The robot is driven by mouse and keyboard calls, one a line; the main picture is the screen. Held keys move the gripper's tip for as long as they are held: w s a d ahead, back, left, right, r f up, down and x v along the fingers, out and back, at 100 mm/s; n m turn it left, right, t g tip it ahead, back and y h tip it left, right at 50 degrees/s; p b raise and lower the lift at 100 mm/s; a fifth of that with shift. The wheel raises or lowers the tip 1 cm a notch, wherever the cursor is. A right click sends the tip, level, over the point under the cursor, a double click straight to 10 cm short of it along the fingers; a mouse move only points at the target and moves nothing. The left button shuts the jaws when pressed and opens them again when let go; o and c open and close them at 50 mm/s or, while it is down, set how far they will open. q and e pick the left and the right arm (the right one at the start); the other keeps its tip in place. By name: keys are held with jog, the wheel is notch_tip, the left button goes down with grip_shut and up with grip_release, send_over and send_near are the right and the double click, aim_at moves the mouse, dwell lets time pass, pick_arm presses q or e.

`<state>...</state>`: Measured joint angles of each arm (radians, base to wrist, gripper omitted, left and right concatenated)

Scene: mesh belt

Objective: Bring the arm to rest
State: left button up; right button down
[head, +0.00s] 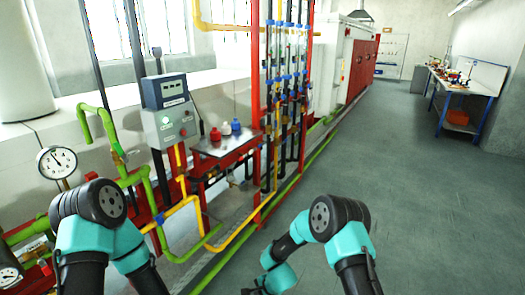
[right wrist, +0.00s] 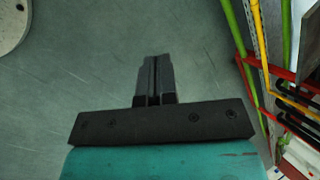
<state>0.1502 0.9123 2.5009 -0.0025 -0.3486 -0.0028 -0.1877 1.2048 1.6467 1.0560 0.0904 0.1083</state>
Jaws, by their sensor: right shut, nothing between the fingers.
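My right arm (head: 340,222) is bent, its elbow raised and its forearm reaching down to the left in the head view. Its wrist is at the bottom edge, where the gripper is mostly cut off. In the right wrist view my right gripper (right wrist: 155,60) has its two dark fingers together, with nothing between them, above bare grey floor. My left arm (head: 95,210) is also bent, at the lower left of the head view. Its forearm runs down out of the picture, so the left gripper is hidden.
A grey control box (head: 172,122) with a display and buttons stands at left. A small table (head: 222,150) holds red and blue items. Pipes and a pressure gauge (head: 57,162) are near my left arm. Open floor (head: 400,180) lies at right, with a workbench (head: 462,82) behind.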

jog(key=s+d+n+g+h, duration=0.1)
jog(key=s+d+n, duration=0.1)
jog(key=s+d, duration=0.5)
jog(key=s+d+n+h, duration=0.1)
jog(key=s+d+n, duration=0.3)
jog(key=d, duration=0.5)
jog(key=s+d+r+n, duration=0.1)
jog(key=s+d+n, duration=0.1)
jog(key=s, duration=0.4)
jog(key=s+d+r+n, duration=0.1)
jog(key=s+d+r, duration=0.1)
jog(key=s+d, duration=0.3)
jog(key=shift+s+d+r+n+g, duration=0.25)
jog(key=shift+s+n+g, duration=0.15)
jog(key=shift+s, duration=0.6)
